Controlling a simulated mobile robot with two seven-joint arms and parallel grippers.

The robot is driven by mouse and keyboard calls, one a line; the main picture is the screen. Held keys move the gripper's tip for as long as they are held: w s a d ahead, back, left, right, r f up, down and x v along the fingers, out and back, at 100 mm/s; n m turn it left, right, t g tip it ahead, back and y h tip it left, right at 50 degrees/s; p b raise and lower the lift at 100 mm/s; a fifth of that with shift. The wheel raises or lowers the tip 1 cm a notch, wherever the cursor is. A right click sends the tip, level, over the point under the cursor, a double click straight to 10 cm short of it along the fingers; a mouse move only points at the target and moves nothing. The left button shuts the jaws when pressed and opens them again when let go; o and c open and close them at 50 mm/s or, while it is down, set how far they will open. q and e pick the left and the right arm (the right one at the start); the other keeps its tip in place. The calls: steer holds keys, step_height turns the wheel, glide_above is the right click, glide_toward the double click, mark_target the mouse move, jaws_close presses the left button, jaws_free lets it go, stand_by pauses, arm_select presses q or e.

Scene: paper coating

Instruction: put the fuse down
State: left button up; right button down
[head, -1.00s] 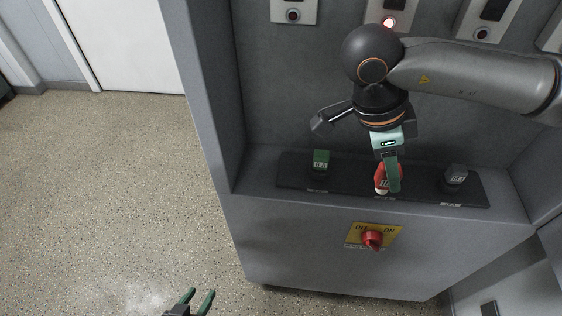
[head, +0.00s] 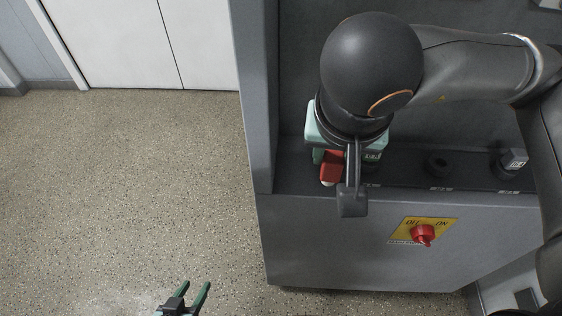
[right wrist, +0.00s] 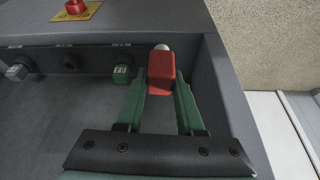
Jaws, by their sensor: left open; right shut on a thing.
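The red fuse (head: 331,167) with a pale tip is at the left end of the grey cabinet ledge. The right wrist view shows the red fuse (right wrist: 161,70) between the two green fingers of my right gripper (right wrist: 160,80), which is shut on it. I cannot tell whether the fuse touches the ledge. A green fuse (head: 373,155) stands beside it, partly hidden by my right arm; it also shows in the right wrist view (right wrist: 121,72). The middle socket (head: 437,163) is empty. My left gripper (head: 196,286) is open and empty over the floor.
A grey fuse (head: 515,158) stands at the right on the ledge; it also shows in the right wrist view (right wrist: 17,71). A red rotary switch (head: 423,235) on a yellow plate sits on the cabinet front. The cabinet's left side wall (head: 253,90) is close to my right gripper.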

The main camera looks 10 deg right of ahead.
steer(key=shift+w+a+f+n, duration=0.1)
steer(key=shift+w+a+n, duration=0.1)
steer(key=shift+a+n, duration=0.3)
steer(key=shift+w+d+f, duration=0.1)
steer(key=shift+w+f, duration=3.1)
steer(key=shift+w, duration=0.25)
steer(key=shift+w+d+f, duration=0.1)
steer(key=shift+w+f, duration=3.1)
steer(key=shift+w, duration=0.2)
steer(key=shift+f+b, duration=0.2)
steer(key=shift+b, duration=0.1)
steer(key=c, duration=0.5)
jaws_free()
